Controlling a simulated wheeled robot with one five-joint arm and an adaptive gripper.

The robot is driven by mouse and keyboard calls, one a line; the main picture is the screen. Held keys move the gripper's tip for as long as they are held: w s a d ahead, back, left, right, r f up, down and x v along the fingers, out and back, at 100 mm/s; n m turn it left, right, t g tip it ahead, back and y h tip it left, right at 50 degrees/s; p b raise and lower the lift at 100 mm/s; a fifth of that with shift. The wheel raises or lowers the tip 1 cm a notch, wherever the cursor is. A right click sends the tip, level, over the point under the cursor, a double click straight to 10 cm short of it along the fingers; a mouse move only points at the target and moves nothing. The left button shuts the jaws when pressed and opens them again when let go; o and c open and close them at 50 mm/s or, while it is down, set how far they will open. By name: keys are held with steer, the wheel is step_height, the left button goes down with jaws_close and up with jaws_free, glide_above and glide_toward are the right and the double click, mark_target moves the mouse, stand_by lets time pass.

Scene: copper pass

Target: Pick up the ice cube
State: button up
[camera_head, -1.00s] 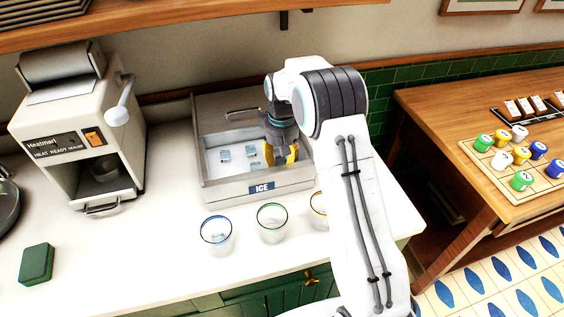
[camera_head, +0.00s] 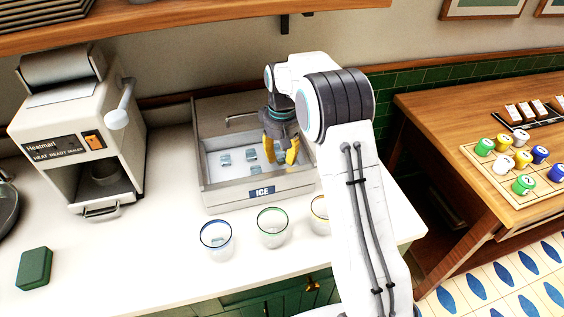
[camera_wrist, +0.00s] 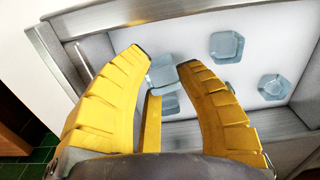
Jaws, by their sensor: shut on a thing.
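The steel ice bin (camera_head: 225,196), labelled ICE, stands open on the counter with several pale blue ice cubes (camera_head: 225,160) on its white floor. My gripper (camera_head: 281,158), with yellow fingers, points down into the right part of the bin. In the wrist view my gripper (camera_wrist: 161,60) is shut on an ice cube (camera_wrist: 162,70), which sits between the fingertips. Another cube (camera_wrist: 170,104) shows just behind it, partly hidden by a finger. Two more cubes lie apart to the right. In the head view the held cube is hard to make out.
Three glasses with blue (camera_head: 216,240), green (camera_head: 272,228) and yellow (camera_head: 319,208) rims stand in front of the bin. A heat sealer (camera_head: 62,150) is at the left, with a green block (camera_head: 34,268) in front. A wooden table (camera_head: 440,108) with coloured jars is at the right.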

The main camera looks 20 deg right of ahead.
steer(key=s+d+r+b, duration=0.2)
steer(key=s+d+r, duration=0.5)
steer(key=d, duration=0.2)
steer(key=shift+d+r, duration=0.2)
steer(key=shift+r, duration=0.2)
